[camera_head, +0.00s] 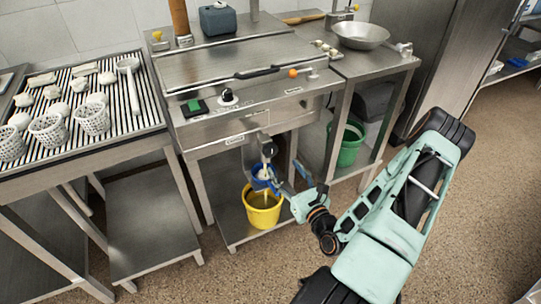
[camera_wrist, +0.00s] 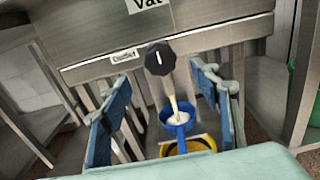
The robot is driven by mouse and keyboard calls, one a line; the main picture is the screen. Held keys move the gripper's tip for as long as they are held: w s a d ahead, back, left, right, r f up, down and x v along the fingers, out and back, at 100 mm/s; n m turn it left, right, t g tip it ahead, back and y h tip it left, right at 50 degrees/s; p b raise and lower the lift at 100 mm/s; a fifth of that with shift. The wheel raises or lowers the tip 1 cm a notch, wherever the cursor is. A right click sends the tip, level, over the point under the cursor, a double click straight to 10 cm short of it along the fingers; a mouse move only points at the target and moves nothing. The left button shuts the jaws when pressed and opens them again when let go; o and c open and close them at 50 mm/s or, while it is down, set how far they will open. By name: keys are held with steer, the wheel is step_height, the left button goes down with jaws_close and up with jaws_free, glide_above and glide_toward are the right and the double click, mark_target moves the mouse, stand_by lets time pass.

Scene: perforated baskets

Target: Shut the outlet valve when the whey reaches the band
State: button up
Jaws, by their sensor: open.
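The outlet valve shows as a black knob (camera_wrist: 160,58) under the vat front (camera_head: 240,122); in the head view the valve (camera_head: 268,149) sits at the vat's lower edge. A pale stream of whey (camera_wrist: 173,104) falls below it into a blue vessel (camera_wrist: 180,130), partly seen in the head view (camera_head: 258,183). A yellow bucket (camera_head: 262,217) stands beneath on the lower shelf; its rim shows in the wrist view (camera_wrist: 203,141). The whey level against a band cannot be made out. My gripper (camera_wrist: 160,86) is open and empty, its blue fingers spread below and either side of the knob, apart from it.
The vat's table legs (camera_head: 197,190) flank the space below. A slatted drain table (camera_head: 108,147) with perforated baskets (camera_head: 48,130) stands left. A green bucket (camera_head: 347,146) sits on a shelf right. Open floor (camera_head: 470,200) lies at right.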

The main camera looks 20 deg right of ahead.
mark_target(272, 152)
steer(key=w+b, duration=0.1)
steer(key=w, duration=0.8)
steer(key=shift+w+a, duration=0.1)
steer(key=shift+a, duration=0.05)
steer(key=shift+c, duration=0.3)
steer(key=c, duration=1.1)
